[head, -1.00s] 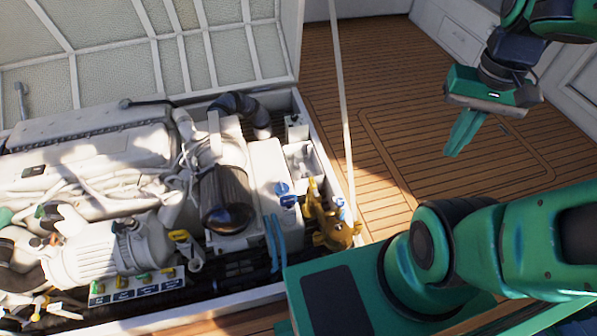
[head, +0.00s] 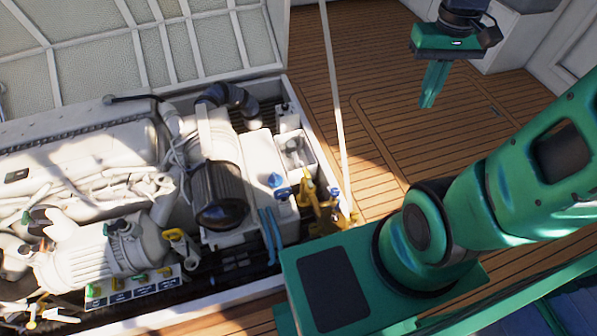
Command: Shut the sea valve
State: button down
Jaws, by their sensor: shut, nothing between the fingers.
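A brass-yellow fitting (head: 326,214) sits at the right end of the engine bay, in the corner by the hatch frame; it looks like the sea valve, but its handle position is too small to tell. Small blue parts show beside it, and its lower part is hidden behind my green base. My gripper (head: 428,104) is at the upper right, above the teak deck. Its green fingers point down, are shut and empty, and are well apart from the fitting.
The white engine (head: 85,165) fills the bay, with a dark ribbed cylinder (head: 219,190) and blue hoses (head: 270,235) near the fitting. The raised hatch lid (head: 150,45) stands behind. A pale strut (head: 336,100) rises between the bay and my gripper. The deck (head: 385,130) is clear.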

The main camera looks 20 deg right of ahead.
jog(key=w+a+f+n+h, duration=0.1)
jog(key=w+f+n, duration=0.25)
jog(key=w, duration=0.45)
jog(key=w+a+f+n, duration=0.2)
jog(key=w+f, duration=0.2)
jog(key=w, duration=0.4)
jog(key=n+h, duration=0.2)
jog(key=n, duration=0.7)
send_over(308, 177)
jog(key=w, duration=0.4)
notch_tip(308, 177, down, 23)
jog(key=a+f+n, duration=0.3)
jog(key=a+f, duration=0.2)
jog(key=f, duration=0.7)
jog(key=a+f+n+h, duration=0.1)
jog(key=a+f+n, duration=0.3)
jog(key=f, duration=0.8)
jog(key=shift+s+a+f, duration=0.2)
jog(key=shift+s+a, duration=0.1)
jog(key=shift+a, duration=0.85)
jog(key=d+f, duration=0.7)
jog(key=f, duration=0.2)
jog(key=shift+d, duration=0.4)
